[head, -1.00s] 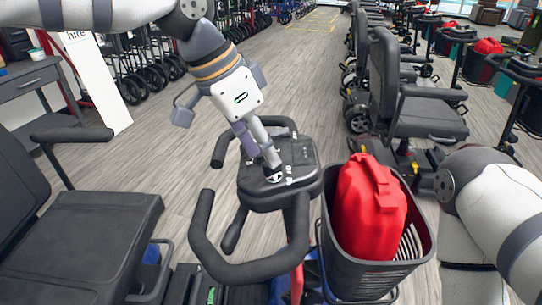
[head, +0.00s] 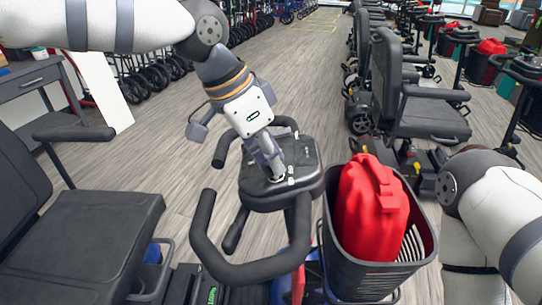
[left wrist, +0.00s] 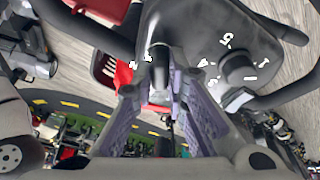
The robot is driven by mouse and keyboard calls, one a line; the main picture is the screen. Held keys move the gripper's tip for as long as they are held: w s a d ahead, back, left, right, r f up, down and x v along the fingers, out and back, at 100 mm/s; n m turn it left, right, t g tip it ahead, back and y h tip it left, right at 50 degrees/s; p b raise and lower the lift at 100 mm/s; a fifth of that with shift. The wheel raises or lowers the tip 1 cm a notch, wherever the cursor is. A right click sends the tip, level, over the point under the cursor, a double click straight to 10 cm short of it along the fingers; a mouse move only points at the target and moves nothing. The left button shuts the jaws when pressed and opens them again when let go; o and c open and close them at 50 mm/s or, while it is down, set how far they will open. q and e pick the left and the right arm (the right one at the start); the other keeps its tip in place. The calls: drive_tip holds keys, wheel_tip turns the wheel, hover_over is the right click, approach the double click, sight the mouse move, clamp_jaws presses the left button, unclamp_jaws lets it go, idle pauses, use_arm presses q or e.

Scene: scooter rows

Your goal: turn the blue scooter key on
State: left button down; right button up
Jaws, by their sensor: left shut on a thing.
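The blue scooter's dark tiller console (head: 300,160) stands in the lower middle of the head view, with looped handlebars (head: 262,268) in front. My left gripper (head: 277,174) reaches down onto the console top, shut with its fingertips on the key area. In the left wrist view, the key (left wrist: 160,70) is a small grey upright piece between the purple fingers of that gripper (left wrist: 160,95). The fingers hide much of the key, so its turned position cannot be told. A numbered speed dial (left wrist: 238,68) sits beside it. My right gripper is out of view.
A black basket (head: 365,278) with a red fuel can (head: 372,210) hangs right of the console. A black seat (head: 80,240) is at the left. Other scooters (head: 425,95) line the right. Open floor (head: 290,75) lies beyond.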

use_arm(q)
drive_tip(key=shift+m+g, duration=0.3)
drive_tip(key=shift+m, duration=0.9)
drive_tip(key=m, duration=0.2)
drive_tip(key=shift+w+m+g, duration=0.1)
drive_tip(key=shift+m+g, duration=0.3)
drive_tip(key=m+b, duration=0.1)
drive_tip(key=m, duration=0.2)
drive_tip(key=shift+f+g, duration=0.1)
drive_tip(key=shift+g, duration=0.3)
drive_tip(key=shift+m+g, duration=0.3)
drive_tip(key=shift+m, duration=1.4)
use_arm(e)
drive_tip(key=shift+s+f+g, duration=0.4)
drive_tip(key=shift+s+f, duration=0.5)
use_arm(q)
drive_tip(key=shift+m, duration=0.3)
drive_tip(key=c, duration=1.6)
unclamp_jaws()
